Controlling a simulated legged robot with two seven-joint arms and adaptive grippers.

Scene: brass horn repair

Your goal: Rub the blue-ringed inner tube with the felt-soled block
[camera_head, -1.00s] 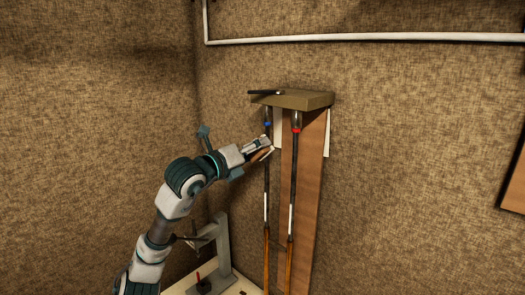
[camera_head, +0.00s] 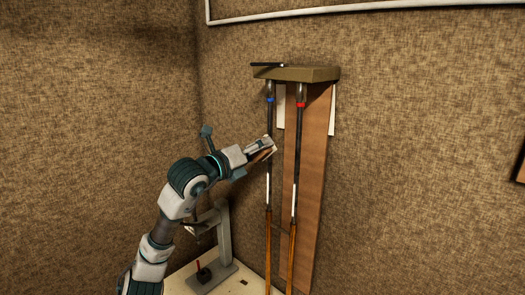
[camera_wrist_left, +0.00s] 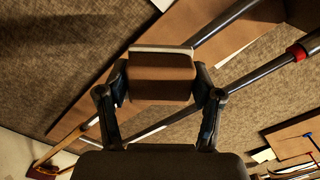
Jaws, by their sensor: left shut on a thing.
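The blue-ringed inner tube (camera_head: 268,180) stands upright under a shelf, its blue ring (camera_head: 270,99) near the top. The red-ringed tube (camera_head: 297,150) stands to its right. My left gripper (camera_head: 265,147) is at the blue-ringed tube, well below the ring. It is shut on the brown felt-soled block (camera_wrist_left: 160,77), whose pale sole (camera_wrist_left: 160,50) faces the tube. In the left wrist view the blue-ringed tube (camera_wrist_left: 225,20) passes behind the block, which hides part of it. I cannot tell if the felt touches it. My right gripper is not in view.
A shelf (camera_head: 310,74) with a black rod (camera_head: 268,65) on it holds the tube tops. A brown board (camera_head: 315,150) stands behind the tubes. A grey stand (camera_head: 224,235) is on the pale bench (camera_head: 235,289) below my left arm.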

